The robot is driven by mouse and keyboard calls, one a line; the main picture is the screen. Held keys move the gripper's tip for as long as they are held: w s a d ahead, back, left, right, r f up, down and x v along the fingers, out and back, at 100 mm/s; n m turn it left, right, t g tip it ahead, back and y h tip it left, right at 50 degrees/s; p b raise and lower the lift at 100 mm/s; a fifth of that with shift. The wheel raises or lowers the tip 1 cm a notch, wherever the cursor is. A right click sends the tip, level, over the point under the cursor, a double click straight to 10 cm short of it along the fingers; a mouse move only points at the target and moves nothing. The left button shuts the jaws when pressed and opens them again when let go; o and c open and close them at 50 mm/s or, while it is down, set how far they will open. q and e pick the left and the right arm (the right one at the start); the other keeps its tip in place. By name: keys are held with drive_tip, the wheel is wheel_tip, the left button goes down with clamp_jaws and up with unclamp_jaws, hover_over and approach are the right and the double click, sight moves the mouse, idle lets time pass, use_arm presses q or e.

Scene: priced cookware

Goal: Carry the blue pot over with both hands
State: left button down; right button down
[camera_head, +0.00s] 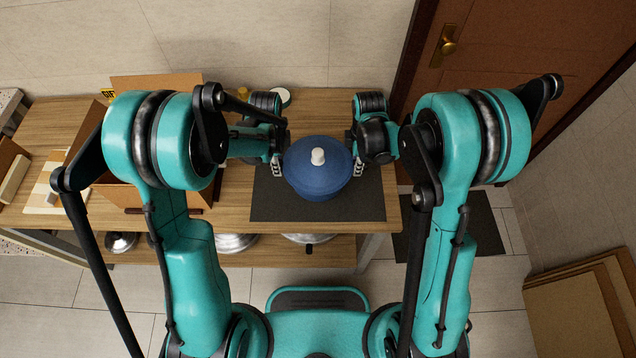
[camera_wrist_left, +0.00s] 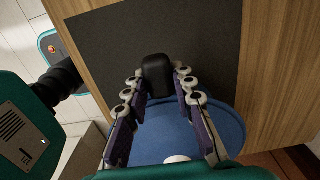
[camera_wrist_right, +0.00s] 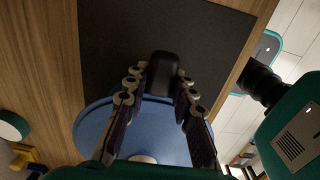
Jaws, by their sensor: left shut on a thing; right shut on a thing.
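The blue pot (camera_head: 318,180) has a blue lid with a white knob (camera_head: 318,156) and stands upright over the dark mat (camera_head: 268,207) on the wooden table. I cannot tell whether it touches the mat. My left gripper (camera_head: 277,166) is at the pot's left side, shut on a black handle (camera_wrist_left: 156,76). My right gripper (camera_head: 358,166) is at its right side, shut on the other black handle (camera_wrist_right: 162,70). The blue lid also shows in the left wrist view (camera_wrist_left: 160,138) and in the right wrist view (camera_wrist_right: 158,130).
An open cardboard box (camera_head: 157,85) stands on the table to the left. A round white-topped item (camera_head: 281,97) and a yellow item lie behind the pot. Metal cookware (camera_head: 235,243) sits on the shelf below. A brown door (camera_head: 510,60) is at the right.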

use_arm(q)
drive_tip(key=shift+f+b, duration=0.5)
drive_tip(key=shift+f, duration=0.2)
use_arm(e)
drive_tip(key=shift+f, duration=0.65)
use_arm(q)
drive_tip(key=c, duration=1.7)
unclamp_jaws()
drive_tip(key=shift+f, duration=0.2)
use_arm(e)
drive_tip(key=c, duration=1.7)
unclamp_jaws()
drive_tip(key=shift+f, duration=0.2)
use_arm(q)
drive_tip(key=o, duration=0.4)
drive_tip(key=shift+r, duration=0.15)
use_arm(e)
drive_tip(key=o, duration=0.4)
drive_tip(key=shift+r, duration=0.15)
use_arm(q)
drive_tip(key=shift+r, duration=0.1)
wheel_tip(320, 180, up, 12)
drive_tip(key=shift+f, duration=0.15)
use_arm(e)
wheel_tip(320, 180, up, 12)
